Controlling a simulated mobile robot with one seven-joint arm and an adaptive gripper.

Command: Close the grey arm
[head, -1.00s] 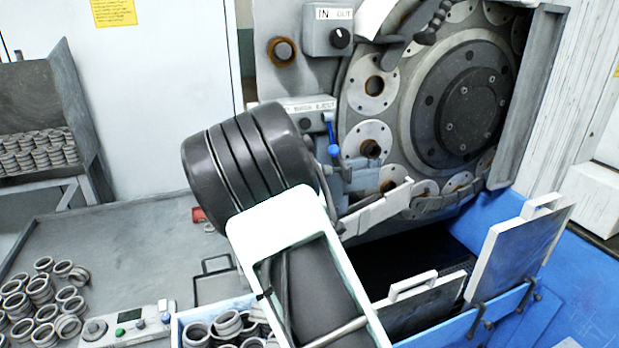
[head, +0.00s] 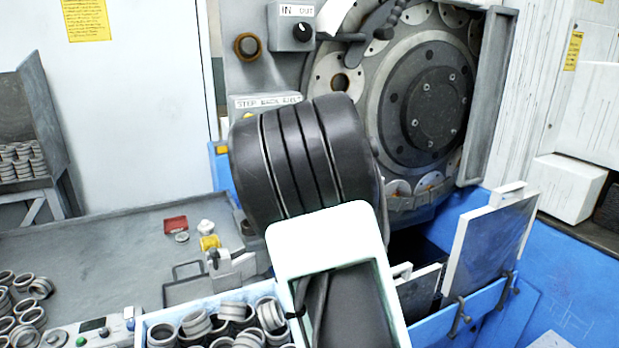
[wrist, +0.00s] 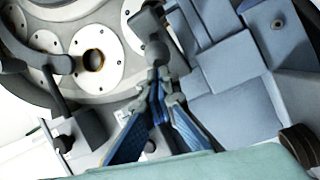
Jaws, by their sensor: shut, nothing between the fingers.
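A dark grey curved arm (head: 376,32) with a ribbed handle reaches across the upper front of the ring machine's wheel in the head view. What seems to be the same arm (wrist: 35,62) shows at the left in the wrist view, beside a round plate. My gripper (wrist: 157,85) is shut and empty, its blue-padded fingers meeting at the tips. A grey rounded knob (wrist: 157,53) appears just beyond the fingertips; I cannot tell whether they touch. In the head view my own arm hides the gripper and the lower left of the wheel.
A grey control box (head: 291,27) with a black knob is left of the wheel. A blue bin (head: 141,330) of metal rings stands at the front. White-edged panels (head: 490,243) stand at the right. The grey table (head: 105,245) has bare room at left.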

